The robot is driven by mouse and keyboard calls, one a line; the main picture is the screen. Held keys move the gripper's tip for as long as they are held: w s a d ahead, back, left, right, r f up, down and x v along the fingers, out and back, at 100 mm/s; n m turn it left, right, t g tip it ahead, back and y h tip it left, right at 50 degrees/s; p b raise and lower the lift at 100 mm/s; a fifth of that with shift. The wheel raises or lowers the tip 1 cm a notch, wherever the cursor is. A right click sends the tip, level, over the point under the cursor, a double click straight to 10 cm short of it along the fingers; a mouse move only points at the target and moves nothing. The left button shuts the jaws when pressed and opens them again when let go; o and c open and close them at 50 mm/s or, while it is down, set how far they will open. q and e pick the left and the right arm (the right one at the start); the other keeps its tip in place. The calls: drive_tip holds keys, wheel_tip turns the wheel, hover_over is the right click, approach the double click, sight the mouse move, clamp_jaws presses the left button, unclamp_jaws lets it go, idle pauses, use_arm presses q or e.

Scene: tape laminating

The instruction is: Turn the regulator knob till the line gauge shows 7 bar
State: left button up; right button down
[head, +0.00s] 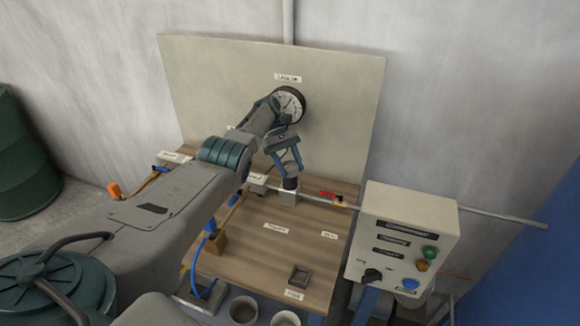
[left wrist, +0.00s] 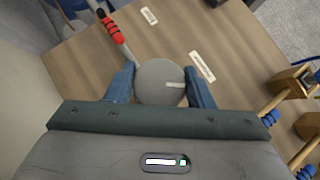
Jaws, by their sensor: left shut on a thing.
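My left gripper (head: 287,163) reaches down over the regulator on the wooden bench, its blue fingers closed on the dark knob (head: 290,183). In the left wrist view my left gripper (left wrist: 160,85) has a finger on each side of the round grey knob top (left wrist: 158,82), which carries a pale pointer mark toward the right. The line gauge (head: 289,103) is a round dial on the upright board, partly covered by my left arm. Its reading is too small to tell. My right gripper is not in view.
A control box (head: 403,241) with buttons stands at the right. A red-handled lever (head: 327,195) sits just right of the regulator and also shows in the left wrist view (left wrist: 112,32). A small square holder (head: 299,275) lies near the bench front.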

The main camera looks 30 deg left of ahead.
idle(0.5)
use_arm(q)
drive_tip(key=o, duration=1)
